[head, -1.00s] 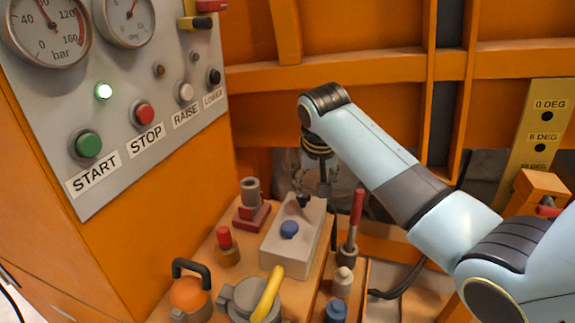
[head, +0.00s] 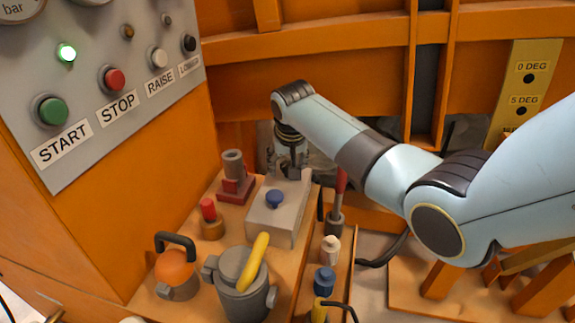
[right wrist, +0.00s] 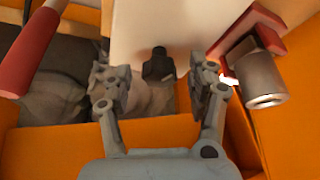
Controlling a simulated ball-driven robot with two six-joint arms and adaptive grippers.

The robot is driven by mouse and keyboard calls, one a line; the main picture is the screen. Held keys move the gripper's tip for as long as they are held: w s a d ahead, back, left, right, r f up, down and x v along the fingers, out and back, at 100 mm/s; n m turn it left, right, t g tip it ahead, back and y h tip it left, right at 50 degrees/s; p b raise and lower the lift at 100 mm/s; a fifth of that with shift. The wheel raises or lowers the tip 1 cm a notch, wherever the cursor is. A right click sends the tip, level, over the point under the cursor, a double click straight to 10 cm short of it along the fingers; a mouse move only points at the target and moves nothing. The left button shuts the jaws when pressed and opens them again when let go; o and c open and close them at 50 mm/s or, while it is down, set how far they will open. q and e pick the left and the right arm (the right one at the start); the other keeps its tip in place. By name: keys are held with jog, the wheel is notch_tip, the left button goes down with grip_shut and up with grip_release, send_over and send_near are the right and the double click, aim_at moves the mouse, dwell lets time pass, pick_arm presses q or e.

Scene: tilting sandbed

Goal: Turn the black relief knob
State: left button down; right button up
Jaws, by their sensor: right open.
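The black relief knob (right wrist: 158,66) shows in the right wrist view, standing on a pale grey block (right wrist: 128,30). In the head view the same grey block (head: 276,220) carries a blue knob (head: 275,198) on its top; the black knob is mostly hidden there behind my gripper. My right gripper (head: 290,168) is at the far end of the block. In the right wrist view my right gripper (right wrist: 158,84) is open, one finger to each side of the knob, with no visible contact. My left gripper is not in view.
A red-based grey cylinder (head: 234,172) stands left of the block, close to one finger in the wrist view. A red-handled lever (head: 338,205) stands to its right. A yellow-handled valve (head: 242,275) is in front. The control panel (head: 100,85) rises at left.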

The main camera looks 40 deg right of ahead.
jog(key=c, duration=1.1)
jog(key=shift+r, duration=0.1)
jog(key=shift+m+g+h+p, duration=0.3)
jog(key=shift+m+h+p, duration=0.1)
jog(key=shift+m+p, duration=0.7)
jog(key=shift+a+m, duration=0.1)
jog(key=shift+m, duration=0.7)
jog(key=shift+w+m+g+h, duration=0.1)
jog(key=shift+m+g+h, duration=0.35)
jog(key=shift+m, duration=0.45)
